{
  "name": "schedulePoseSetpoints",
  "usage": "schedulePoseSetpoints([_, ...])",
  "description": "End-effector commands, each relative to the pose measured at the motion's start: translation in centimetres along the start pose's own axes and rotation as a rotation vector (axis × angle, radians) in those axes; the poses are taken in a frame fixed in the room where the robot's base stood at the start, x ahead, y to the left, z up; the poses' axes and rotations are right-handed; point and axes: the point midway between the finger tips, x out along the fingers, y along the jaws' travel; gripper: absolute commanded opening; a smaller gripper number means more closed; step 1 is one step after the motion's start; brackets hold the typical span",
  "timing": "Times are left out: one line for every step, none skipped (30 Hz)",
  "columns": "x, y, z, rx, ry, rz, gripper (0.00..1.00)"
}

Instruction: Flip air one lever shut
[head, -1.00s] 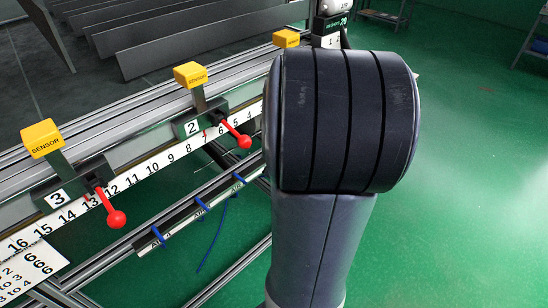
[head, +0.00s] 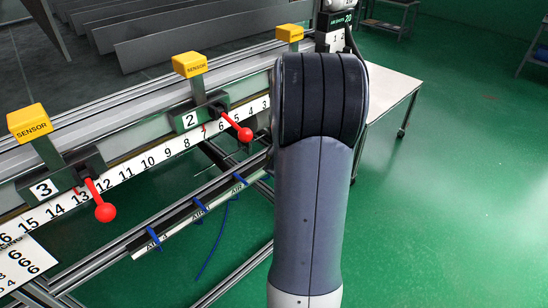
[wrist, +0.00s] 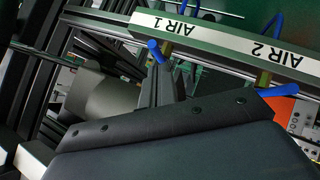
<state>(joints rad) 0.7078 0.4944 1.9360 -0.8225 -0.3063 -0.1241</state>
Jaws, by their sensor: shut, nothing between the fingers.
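In the wrist view the AIR 1 label (wrist: 161,24) is on a pale rail, with the AIR 2 label to its right. A blue lever (wrist: 155,51) sits below the AIR 1 label, tilted. A second blue lever (wrist: 280,90) under AIR 2 lies nearly level. My gripper (wrist: 164,72) is shut and empty, its tip right by the AIR 1 lever; I cannot tell whether they touch. In the head view my arm hides the gripper. Blue parts show along the lower rail (head: 197,212), but their label numbers are too small to read surely.
Red-knobbed levers (head: 105,212) (head: 245,134) stick out from the numbered upper rail beneath yellow sensor boxes (head: 189,64). A pale table (head: 395,88) stands behind my arm at right. The green floor on the right is clear.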

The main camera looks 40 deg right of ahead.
Motion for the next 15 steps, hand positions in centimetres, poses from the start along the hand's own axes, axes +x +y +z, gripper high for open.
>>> schedulePoseSetpoints([0.35, -0.05, 0.36, 0.000, 0.000, -0.001, 0.00])
schedulePoseSetpoints([0.46, -0.03, 0.46, -0.001, 0.000, 0.000, 0.00])
schedulePoseSetpoints([0.56, 0.00, 0.56, -0.001, 0.001, 0.000, 0.00])
schedulePoseSetpoints([0.62, 0.02, 0.61, -0.001, 0.001, 0.001, 0.00])
schedulePoseSetpoints([0.65, 0.04, 0.65, -0.001, 0.002, 0.001, 0.00])
schedulePoseSetpoints([0.68, 0.05, 0.68, -0.001, 0.002, 0.001, 0.00])
schedulePoseSetpoints([0.69, 0.06, 0.69, -0.001, 0.002, 0.001, 0.00])
schedulePoseSetpoints([0.68, 0.06, 0.69, -0.001, 0.002, 0.001, 0.00])
schedulePoseSetpoints([0.68, 0.06, 0.68, -0.001, 0.002, 0.001, 0.00])
schedulePoseSetpoints([0.67, 0.07, 0.68, -0.001, 0.002, 0.001, 0.00])
schedulePoseSetpoints([0.67, 0.06, 0.68, -0.001, 0.002, 0.001, 0.00])
schedulePoseSetpoints([0.67, 0.06, 0.68, -0.001, 0.002, 0.001, 0.00])
schedulePoseSetpoints([0.66, 0.06, 0.68, -0.001, 0.002, 0.001, 0.00])
schedulePoseSetpoints([0.66, 0.05, 0.68, -0.001, 0.002, 0.001, 0.00])
schedulePoseSetpoints([0.66, 0.06, 0.68, -0.001, 0.002, 0.001, 0.00])
